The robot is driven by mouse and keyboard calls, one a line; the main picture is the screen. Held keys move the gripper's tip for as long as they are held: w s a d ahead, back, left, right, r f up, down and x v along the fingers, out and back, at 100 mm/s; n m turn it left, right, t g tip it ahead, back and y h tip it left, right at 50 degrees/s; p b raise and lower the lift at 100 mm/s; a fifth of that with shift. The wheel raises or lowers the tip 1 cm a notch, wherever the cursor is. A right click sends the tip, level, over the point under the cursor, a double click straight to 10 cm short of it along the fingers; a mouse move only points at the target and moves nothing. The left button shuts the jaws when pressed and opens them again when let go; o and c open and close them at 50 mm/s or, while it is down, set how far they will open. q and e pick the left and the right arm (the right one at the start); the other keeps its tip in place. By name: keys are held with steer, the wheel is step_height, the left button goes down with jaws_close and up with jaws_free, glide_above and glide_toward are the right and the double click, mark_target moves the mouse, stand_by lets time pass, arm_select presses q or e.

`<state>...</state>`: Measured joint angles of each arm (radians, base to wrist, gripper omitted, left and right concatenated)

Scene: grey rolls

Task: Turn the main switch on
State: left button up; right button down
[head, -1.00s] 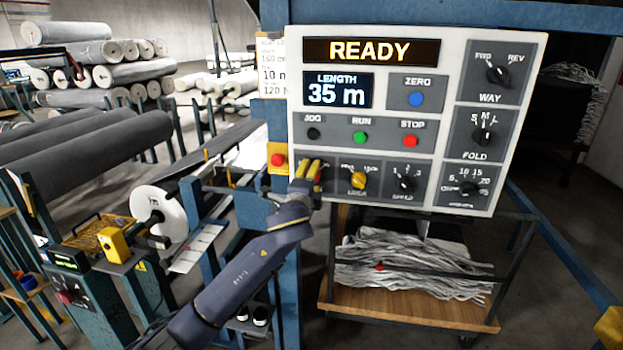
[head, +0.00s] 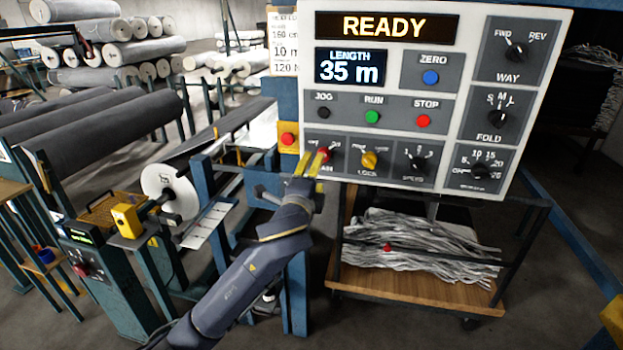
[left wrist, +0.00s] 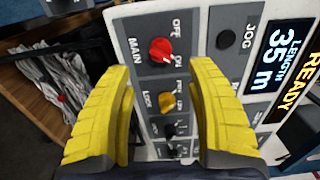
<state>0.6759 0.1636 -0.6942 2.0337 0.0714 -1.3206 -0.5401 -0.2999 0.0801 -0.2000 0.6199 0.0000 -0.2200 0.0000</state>
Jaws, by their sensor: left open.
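The main switch is a red rotary knob (head: 325,154) at the lower left of the white control panel (head: 454,110). In the left wrist view the knob (left wrist: 160,51) shows whole, between the labels OFF and ON; I cannot tell surely which one its mark points to. My left gripper (head: 311,164) is at the knob's lower left in the head view. Its yellow fingers are open and empty, with the knob ahead of the gap between them (left wrist: 162,90) and apart from both. The panel display (head: 387,26) reads READY. My right gripper is out of view.
The yellow lock knob (head: 369,160) and the speed knob (head: 417,164) are close to the right of the main switch. A red button on a yellow box (head: 288,140) is close to the left. A cart (head: 420,285) with grey strips stands below. Grey rolls (head: 95,130) lie at left.

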arm_select(q)
steer(key=shift+s+a, duration=0.25)
steer(key=shift+s, duration=0.95)
